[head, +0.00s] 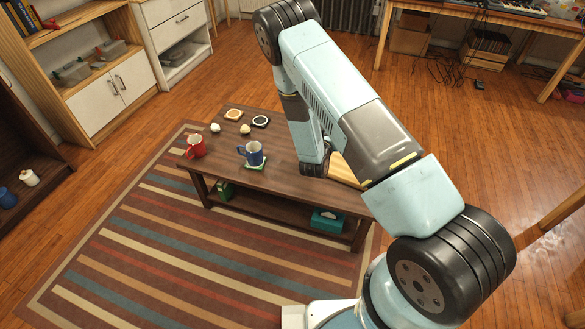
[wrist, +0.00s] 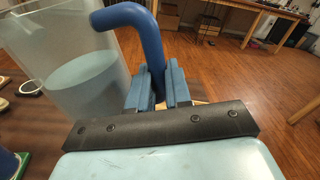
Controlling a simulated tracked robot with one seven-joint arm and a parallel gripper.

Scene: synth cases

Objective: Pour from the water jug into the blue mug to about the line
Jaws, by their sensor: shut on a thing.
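The clear water jug (wrist: 50,50) fills the left of the wrist view. Water (wrist: 85,85) stands in its lower part. My gripper (wrist: 158,85) is shut on the jug's thick blue handle (wrist: 135,15). In the head view my arm hides the jug and gripper. The blue mug (head: 252,154) stands upright on a green-edged coaster (head: 255,166) near the table's front edge. A blue piece, likely this mug (wrist: 8,162), shows at the lower left of the wrist view, below the jug. The mug's inside and any line are too small to make out.
The dark wooden table (head: 225,170) also holds a red mug (head: 196,146) left of the blue one. Behind stand two small pale round things (head: 215,127) and two small dishes or coasters (head: 260,121). A light wooden board (head: 345,172) lies partly behind my arm.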

